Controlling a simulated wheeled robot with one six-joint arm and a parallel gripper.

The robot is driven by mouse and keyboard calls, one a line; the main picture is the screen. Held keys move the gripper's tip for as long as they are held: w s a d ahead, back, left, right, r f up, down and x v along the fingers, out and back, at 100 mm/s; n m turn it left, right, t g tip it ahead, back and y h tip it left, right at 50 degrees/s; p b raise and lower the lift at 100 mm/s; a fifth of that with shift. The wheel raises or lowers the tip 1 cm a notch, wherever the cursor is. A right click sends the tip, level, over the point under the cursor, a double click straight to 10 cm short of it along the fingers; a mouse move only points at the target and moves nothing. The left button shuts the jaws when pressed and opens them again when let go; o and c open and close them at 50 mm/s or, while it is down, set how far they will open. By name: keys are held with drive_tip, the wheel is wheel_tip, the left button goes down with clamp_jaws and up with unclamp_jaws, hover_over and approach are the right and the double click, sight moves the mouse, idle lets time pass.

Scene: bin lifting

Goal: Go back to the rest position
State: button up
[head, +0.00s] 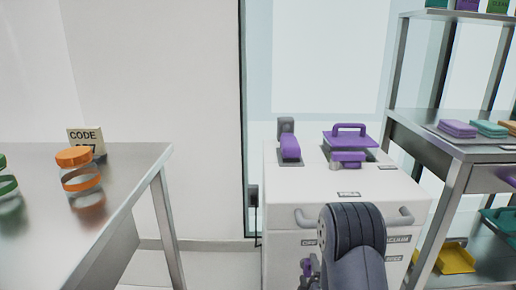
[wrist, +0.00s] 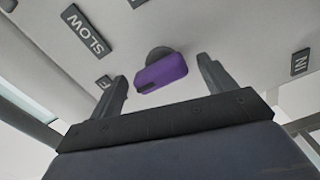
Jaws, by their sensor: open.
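My gripper (wrist: 162,66) is open in the wrist view, with one dark finger on each side. A purple lever or knob (wrist: 165,74) on a round dark base shows between and beyond the fingertips, and I see no finger touching it. In the head view my dark arm reaches forward at the bottom, over the front of a white cabinet (head: 350,182), and the gripper itself is hidden there.
Purple devices stand on the cabinet, one (head: 289,147) at left and a handled lid (head: 348,137) at right. A steel table (head: 130,170) with an orange-lidded jar (head: 76,156) is left. A shelf rack (head: 455,175) is right. Floor shows between table and cabinet.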

drive_tip(key=m+p, duration=0.4)
drive_tip(key=shift+r+m+p, duration=0.15)
drive_tip(key=shift+m+p, duration=0.25)
drive_tip(key=m+p, duration=0.3)
drive_tip(key=shift+d+m+p, duration=0.15)
drive_tip(key=shift+m+p, duration=0.25)
drive_tip(key=m+p, duration=0.5)
drive_tip(key=m, duration=0.1)
drive_tip(key=shift+p, duration=0.35)
drive_tip(key=shift+f+m+p, duration=0.3)
drive_tip(key=shift+m+p, duration=0.6)
drive_tip(key=shift+m, duration=0.4)
drive_tip(key=shift+f, duration=0.1)
